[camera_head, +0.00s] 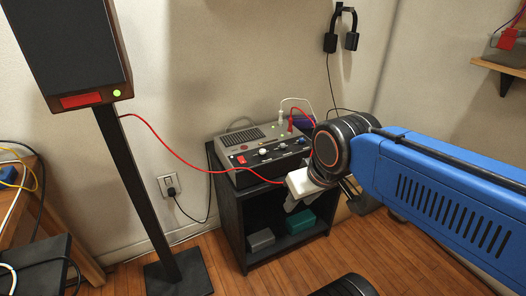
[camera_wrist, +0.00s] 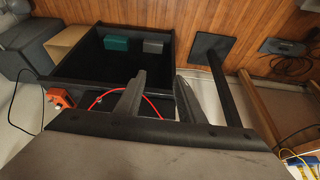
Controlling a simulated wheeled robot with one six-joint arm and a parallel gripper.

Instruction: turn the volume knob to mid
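The amplifier (camera_head: 245,160), a grey and black box with a row of knobs on its front panel, sits on top of a small black cabinet. A pale round knob (camera_head: 263,152) stands out among smaller ones; I cannot read labels or tell which is the volume, or its setting. My gripper (camera_head: 296,200) hangs in front of the cabinet, right of and below the panel, apart from the knobs. In the wrist view my gripper (camera_wrist: 160,82) shows two dark fingers spread apart with nothing between them. No knob can be made out there.
A red cable (camera_head: 185,160) runs from the speaker (camera_head: 75,45) on its black stand to the amplifier area, passing near my gripper. The cabinet (camera_head: 228,205) holds a grey box (camera_head: 261,239) and a teal box (camera_head: 300,221). Headphones (camera_head: 341,35) hang on the wall.

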